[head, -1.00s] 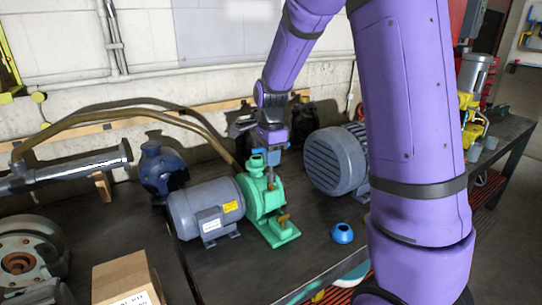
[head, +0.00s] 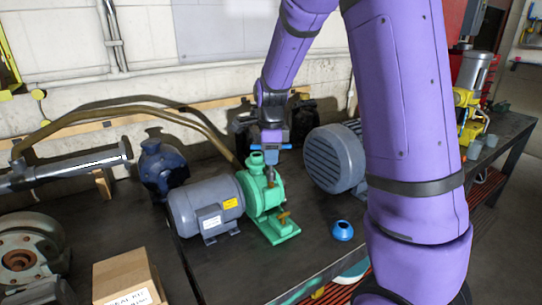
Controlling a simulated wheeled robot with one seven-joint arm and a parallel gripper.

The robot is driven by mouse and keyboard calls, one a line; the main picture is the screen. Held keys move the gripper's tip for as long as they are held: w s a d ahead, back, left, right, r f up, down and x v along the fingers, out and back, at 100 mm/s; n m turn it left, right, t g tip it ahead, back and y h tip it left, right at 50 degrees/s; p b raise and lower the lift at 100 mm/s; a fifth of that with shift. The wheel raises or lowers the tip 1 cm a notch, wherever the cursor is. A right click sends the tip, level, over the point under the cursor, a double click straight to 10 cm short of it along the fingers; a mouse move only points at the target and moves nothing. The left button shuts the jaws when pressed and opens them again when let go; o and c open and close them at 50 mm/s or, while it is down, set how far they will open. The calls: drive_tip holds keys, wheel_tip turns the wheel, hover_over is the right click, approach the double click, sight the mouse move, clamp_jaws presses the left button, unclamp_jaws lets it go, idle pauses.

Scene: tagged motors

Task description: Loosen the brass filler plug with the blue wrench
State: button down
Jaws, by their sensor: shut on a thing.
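My gripper (head: 269,149) is above the green pump (head: 263,200) on the dark bench, shut on the blue wrench (head: 285,146). Only a little of the wrench's blue handle shows beside the jaws. A thin greyish shaft (head: 270,170) reaches from under the gripper down to the pump's top. At its foot a small brownish spot, perhaps the brass filler plug (head: 271,184), meets it; I cannot tell how well they are seated. Another brass fitting (head: 284,216) sits low on the pump's front right.
A grey motor (head: 206,205) adjoins the pump on the left. A larger grey motor (head: 335,158) stands close on the right. A small blue cup-like piece (head: 342,231) lies on the bench at front right. A cardboard box (head: 125,277) is at front left.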

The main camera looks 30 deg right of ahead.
drive_tip(key=shift+f, duration=0.2)
drive_tip(key=shift+f, duration=1)
